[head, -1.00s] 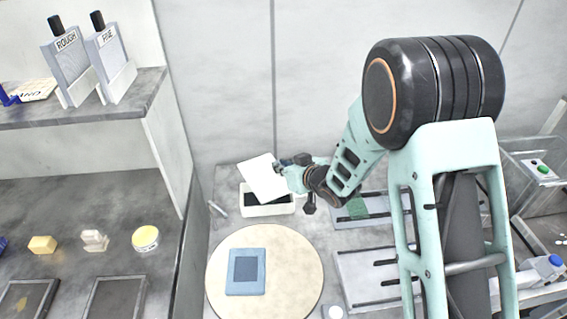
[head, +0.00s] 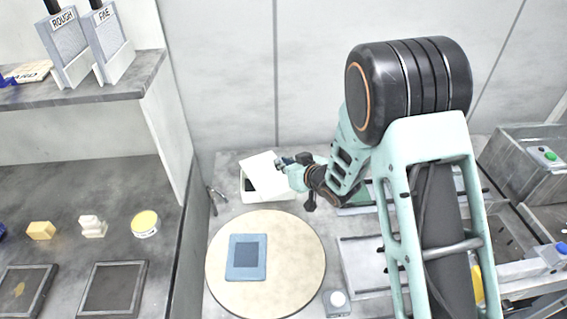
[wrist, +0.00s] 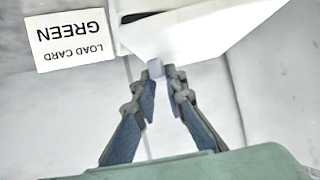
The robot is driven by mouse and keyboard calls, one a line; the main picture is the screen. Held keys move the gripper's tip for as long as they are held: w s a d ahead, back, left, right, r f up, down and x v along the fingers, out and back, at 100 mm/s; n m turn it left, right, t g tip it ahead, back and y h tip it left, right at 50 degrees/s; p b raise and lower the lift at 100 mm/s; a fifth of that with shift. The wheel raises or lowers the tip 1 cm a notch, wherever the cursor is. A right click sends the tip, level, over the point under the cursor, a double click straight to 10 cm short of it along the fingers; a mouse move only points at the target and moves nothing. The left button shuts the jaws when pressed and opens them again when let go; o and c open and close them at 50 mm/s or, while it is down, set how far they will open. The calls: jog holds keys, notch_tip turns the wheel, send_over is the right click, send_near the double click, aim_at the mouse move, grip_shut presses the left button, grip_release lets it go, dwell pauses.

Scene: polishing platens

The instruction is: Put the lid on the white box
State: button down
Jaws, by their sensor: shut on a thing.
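The white lid (head: 266,172) is a flat square plate, held tilted over the white box (head: 284,196) behind the round platen in the head view. It covers most of the box opening; a dark strip of the inside shows at the left. I cannot tell whether the lid touches the box rim. My gripper (head: 283,163) is at the lid's right side. In the wrist view my gripper (wrist: 162,73) is shut on a small pale knob of the lid (wrist: 205,30), which slants across the top.
A round cream platen (head: 228,292) with a blue square-framed piece (head: 246,257) lies in front of the box. A wall stands close behind. A card reading "LOAD CARD GREEN" (wrist: 70,40) shows in the wrist view. Metal trays (head: 362,265) are at the right.

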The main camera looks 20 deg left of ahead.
jog(key=shift+f+b, duration=0.4)
jog(key=c, duration=1.9)
grip_release()
jog(key=shift+r, duration=0.1)
